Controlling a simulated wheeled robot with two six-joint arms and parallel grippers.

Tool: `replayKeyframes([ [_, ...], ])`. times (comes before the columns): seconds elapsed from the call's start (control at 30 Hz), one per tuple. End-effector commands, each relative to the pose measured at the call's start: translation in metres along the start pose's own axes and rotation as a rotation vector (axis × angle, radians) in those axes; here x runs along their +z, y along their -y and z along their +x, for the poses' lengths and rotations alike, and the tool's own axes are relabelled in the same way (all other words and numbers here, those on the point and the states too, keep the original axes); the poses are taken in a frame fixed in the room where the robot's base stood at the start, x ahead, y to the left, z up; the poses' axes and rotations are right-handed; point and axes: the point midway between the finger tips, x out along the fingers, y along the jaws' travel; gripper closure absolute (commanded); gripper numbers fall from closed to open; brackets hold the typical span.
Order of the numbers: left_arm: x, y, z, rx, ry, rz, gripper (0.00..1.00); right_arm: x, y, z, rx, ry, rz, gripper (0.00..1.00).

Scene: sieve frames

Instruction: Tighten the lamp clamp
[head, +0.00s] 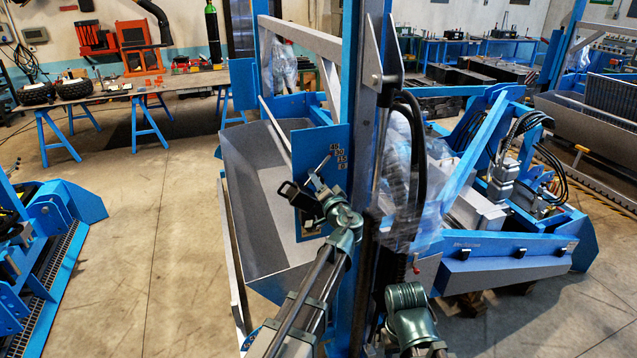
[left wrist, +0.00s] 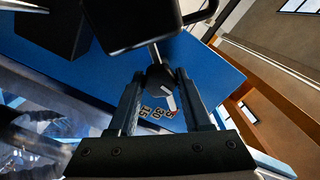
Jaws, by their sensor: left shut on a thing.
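The clamp's dark round knob (left wrist: 160,78) sits in front of a blue plate (left wrist: 222,80) in the left wrist view. A light pointer (left wrist: 170,102) shows below the knob, beside the plate's printed numbers. A black boxy part, perhaps the lamp (left wrist: 130,20), is above the knob, with a thin rod between them. My left gripper (left wrist: 161,76) has its two fingers on either side of the knob, shut on it. In the head view, my left gripper (head: 318,191) is in front of the numbered blue plate (head: 312,150). The knob is too small to tell there. My right gripper is not visible.
A grey open trough (head: 252,190) lies behind the plate. A tall blue post (head: 352,75) stands close to my left arm. Blue machinery with hoses (head: 525,150) is at right, and a workbench (head: 120,92) at the back left.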

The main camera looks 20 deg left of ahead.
Motion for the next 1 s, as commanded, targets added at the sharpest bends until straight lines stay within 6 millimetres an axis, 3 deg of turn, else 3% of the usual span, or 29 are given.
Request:
replayKeyframes([
  [1.0,0.0005,-0.0013,-0.0006,0.002,-0.001,0.962,1.00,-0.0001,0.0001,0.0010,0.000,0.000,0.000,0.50],
])
